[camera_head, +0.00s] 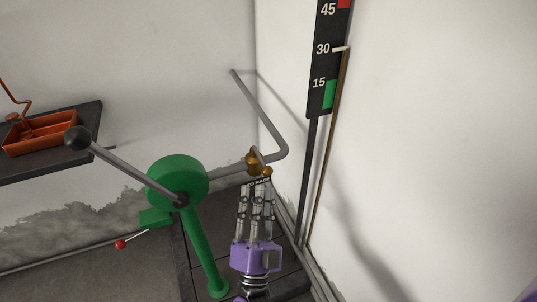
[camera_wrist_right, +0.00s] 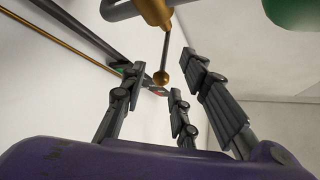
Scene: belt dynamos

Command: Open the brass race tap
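The brass race tap (camera_head: 254,163) sits on a grey pipe near the wall corner in the head view. My left gripper is out of view.
A green post (camera_head: 200,235) with a drum and black-knobbed crank (camera_head: 78,138) stands left of my right gripper. An orange tray (camera_head: 42,134) rests on a dark shelf (camera_head: 85,118) at left.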

